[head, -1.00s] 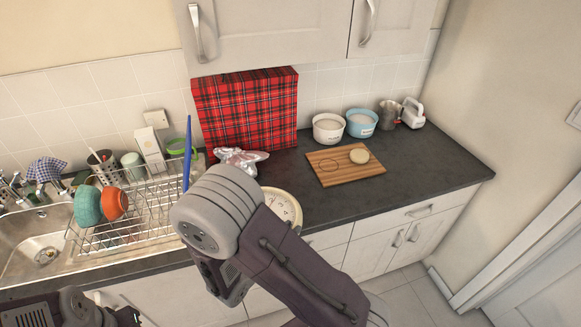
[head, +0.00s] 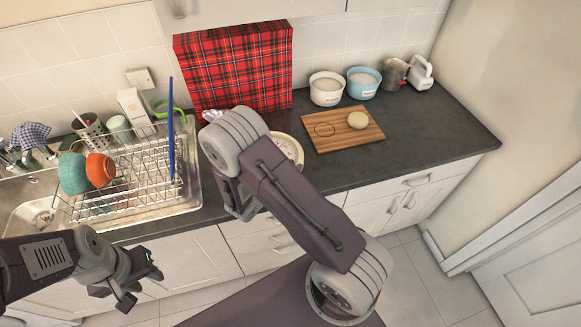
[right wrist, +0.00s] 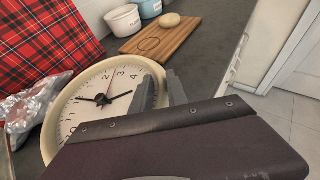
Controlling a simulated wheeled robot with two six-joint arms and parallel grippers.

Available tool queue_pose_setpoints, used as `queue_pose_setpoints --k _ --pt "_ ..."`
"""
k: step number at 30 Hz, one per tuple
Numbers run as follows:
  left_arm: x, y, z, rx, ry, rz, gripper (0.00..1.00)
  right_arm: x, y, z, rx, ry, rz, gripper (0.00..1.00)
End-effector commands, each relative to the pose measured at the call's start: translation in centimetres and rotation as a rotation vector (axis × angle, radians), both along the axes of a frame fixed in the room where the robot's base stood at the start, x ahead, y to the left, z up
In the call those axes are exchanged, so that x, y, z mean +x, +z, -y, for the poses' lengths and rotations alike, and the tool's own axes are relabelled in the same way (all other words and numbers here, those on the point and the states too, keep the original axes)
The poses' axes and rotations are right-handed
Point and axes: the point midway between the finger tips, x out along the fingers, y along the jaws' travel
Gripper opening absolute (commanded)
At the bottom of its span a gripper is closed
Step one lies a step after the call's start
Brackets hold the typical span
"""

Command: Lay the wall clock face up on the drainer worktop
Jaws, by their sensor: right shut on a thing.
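The wall clock (head: 289,147) has a cream rim and white face. In the head view my right arm covers most of it. In the right wrist view the clock (right wrist: 98,100) shows its face and hands, and its lower part is hidden by my gripper. My right gripper (right wrist: 162,90) is shut on the clock's right rim. The dark worktop (head: 400,155) lies around and behind the clock; I cannot tell whether the clock touches it. My left gripper (head: 142,282) is open and empty in front of the lower cupboards.
A wire dish rack (head: 135,175) with bowls and a tall blue item stands left. A red tartan panel (head: 235,68) leans at the back, with crumpled silver foil (right wrist: 35,105) before it. A wooden board (head: 342,128) and two tubs stand right. The right worktop front is clear.

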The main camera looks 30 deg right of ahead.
Motion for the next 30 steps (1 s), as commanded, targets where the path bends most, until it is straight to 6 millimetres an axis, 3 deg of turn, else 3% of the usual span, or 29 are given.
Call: queue_pose_setpoints --k 6,11,18,25,26,27,28,30 --pt "0.0 0.6 0.0 0.0 0.0 0.0 0.38 2.6 -1.6 1.4 -0.001 -0.002 0.002 0.0" --pt "0.0 0.7 0.0 0.0 0.0 0.0 0.38 2.8 -2.1 1.5 -0.002 0.001 0.001 0.0" --pt "0.0 1.5 0.0 0.0 0.0 0.0 0.38 2.7 -5.6 1.4 -0.002 0.001 0.001 0.0" --pt "0.0 1.4 0.0 0.0 0.0 0.0 0.38 2.8 -5.8 1.4 -0.001 0.001 0.003 0.0" --pt "0.0 1.4 0.0 0.0 0.0 0.0 0.38 2.7 -5.9 1.4 0.0 0.001 0.0 0.25" --pt "0.0 1.4 0.0 0.0 0.0 0.0 0.38 2.7 -5.9 1.4 0.0 0.001 0.0 0.36" --pt "0.0 1.4 0.0 0.0 0.0 0.0 0.38 2.7 -5.9 1.4 0.0 0.001 0.0 0.41" --pt "0.0 1.4 0.0 0.0 0.0 0.0 0.38 2.7 -5.9 1.4 0.0 0.001 0.0 0.41"
